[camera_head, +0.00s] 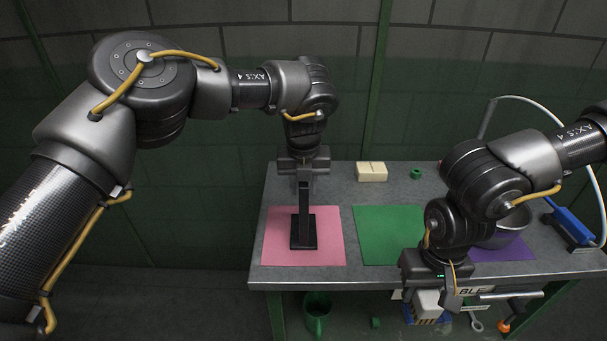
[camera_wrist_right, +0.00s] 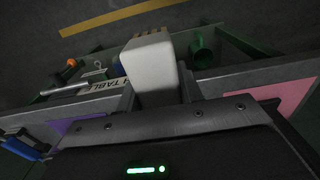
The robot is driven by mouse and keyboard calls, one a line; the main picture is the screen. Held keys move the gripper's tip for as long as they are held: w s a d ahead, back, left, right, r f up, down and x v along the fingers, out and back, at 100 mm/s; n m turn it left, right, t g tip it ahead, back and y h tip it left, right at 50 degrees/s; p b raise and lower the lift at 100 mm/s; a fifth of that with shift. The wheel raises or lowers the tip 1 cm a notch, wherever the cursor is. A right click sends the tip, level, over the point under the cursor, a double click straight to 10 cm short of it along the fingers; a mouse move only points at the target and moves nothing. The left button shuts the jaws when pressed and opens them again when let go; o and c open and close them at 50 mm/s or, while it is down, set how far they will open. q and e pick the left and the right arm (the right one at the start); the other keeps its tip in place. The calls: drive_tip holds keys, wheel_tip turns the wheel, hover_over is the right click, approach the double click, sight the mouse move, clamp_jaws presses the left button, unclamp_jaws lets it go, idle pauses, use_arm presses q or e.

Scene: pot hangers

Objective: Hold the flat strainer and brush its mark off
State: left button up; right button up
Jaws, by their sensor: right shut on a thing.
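My right gripper (camera_head: 428,290) points down at the bench's front edge. It is shut on a white block (camera_wrist_right: 150,62), which sits between both fingers in the right wrist view and has yellowish marks or tufts at its far end. In the head view the block (camera_head: 427,303) shows below the jaws. My left gripper (camera_head: 303,178) points down above the pink mat (camera_head: 330,225). A dark upright piece with a flat dark base (camera_head: 303,246) stands below it; I cannot tell whether the jaws hold it. I cannot make out the flat strainer or its mark for certain.
The grey bench (camera_head: 345,190) carries a green mat (camera_head: 385,230), a purple mat (camera_head: 515,250) with a metal pot (camera_head: 500,238), a cream block (camera_head: 371,172) and a blue item (camera_head: 570,225). A green mug (camera_head: 317,315) and several small items show below the front edge.

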use_arm(q)
drive_tip(key=shift+f, duration=0.2)
clamp_jaws()
idle(0.4)
